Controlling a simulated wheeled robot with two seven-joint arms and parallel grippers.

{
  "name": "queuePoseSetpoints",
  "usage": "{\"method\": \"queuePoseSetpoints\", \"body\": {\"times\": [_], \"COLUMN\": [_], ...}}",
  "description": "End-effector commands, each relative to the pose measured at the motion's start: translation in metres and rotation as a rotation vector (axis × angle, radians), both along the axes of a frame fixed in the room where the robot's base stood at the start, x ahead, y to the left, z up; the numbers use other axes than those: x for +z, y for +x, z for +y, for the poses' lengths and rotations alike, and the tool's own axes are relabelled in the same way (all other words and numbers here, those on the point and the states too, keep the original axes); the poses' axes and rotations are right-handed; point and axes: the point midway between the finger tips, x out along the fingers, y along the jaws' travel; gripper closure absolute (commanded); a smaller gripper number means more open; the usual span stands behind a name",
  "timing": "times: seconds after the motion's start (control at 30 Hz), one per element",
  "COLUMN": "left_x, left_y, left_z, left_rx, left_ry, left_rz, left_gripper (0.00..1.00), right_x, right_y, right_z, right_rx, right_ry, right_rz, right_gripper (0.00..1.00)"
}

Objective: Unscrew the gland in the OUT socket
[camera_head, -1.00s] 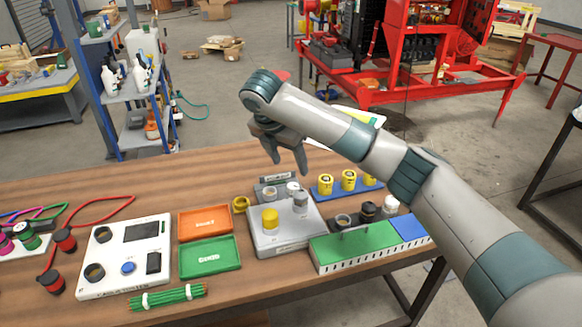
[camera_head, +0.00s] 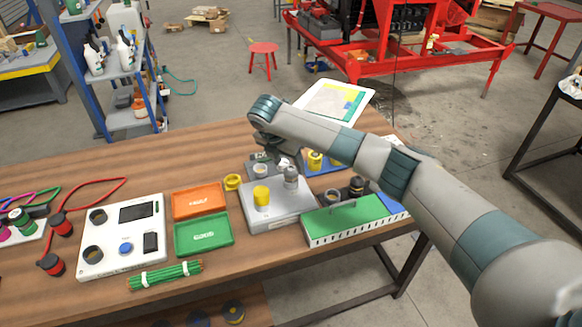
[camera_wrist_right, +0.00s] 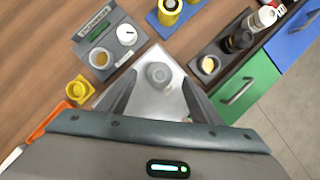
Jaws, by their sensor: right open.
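A grey metal block (camera_head: 290,216) stands on the wooden bench, with a yellow cylinder (camera_head: 261,196) and a grey gland (camera_head: 291,176) upright on it. No OUT label is readable on the block. My right gripper (camera_head: 284,160) is above and behind the block, pointing down and partly hidden by its own arm. In the right wrist view the grey gland (camera_wrist_right: 158,75) appears between the open, empty fingers (camera_wrist_right: 160,80); I cannot tell the height gap. The yellow cylinder is hidden there. My left gripper is not in view.
A small grey holder (camera_wrist_right: 120,62) with a ring and a white cap stands behind the block. A blue rack (camera_wrist_right: 165,22) of yellow parts and a dark rack (camera_wrist_right: 222,52) are close by. Orange (camera_head: 200,200) and green (camera_head: 204,234) trays lie left; a green case (camera_head: 345,222) is right.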

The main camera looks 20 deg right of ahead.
Motion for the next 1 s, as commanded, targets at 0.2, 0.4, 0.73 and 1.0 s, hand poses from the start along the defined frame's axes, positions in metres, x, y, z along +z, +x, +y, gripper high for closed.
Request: {"method": "queuePoseSetpoints", "body": {"times": [0.2, 0.4, 0.73, 1.0], "left_x": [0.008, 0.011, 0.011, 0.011], "left_y": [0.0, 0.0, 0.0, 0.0], "left_z": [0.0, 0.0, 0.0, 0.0], "left_rx": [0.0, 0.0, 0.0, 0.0], "left_ry": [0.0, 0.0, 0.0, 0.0], "left_rz": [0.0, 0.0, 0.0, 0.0], "left_gripper": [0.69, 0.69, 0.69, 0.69], "right_x": [-0.027, -0.041, -0.044, -0.044], "right_y": [0.007, 0.012, 0.012, 0.012], "right_z": [-0.008, -0.012, -0.013, -0.013], "right_rx": [-0.001, 0.0, 0.0, 0.0], "right_ry": [0.0, 0.0, 0.0, 0.0], "right_rz": [0.002, -0.001, -0.001, -0.001], "right_gripper": [0.41, 0.41, 0.41, 0.87]}}
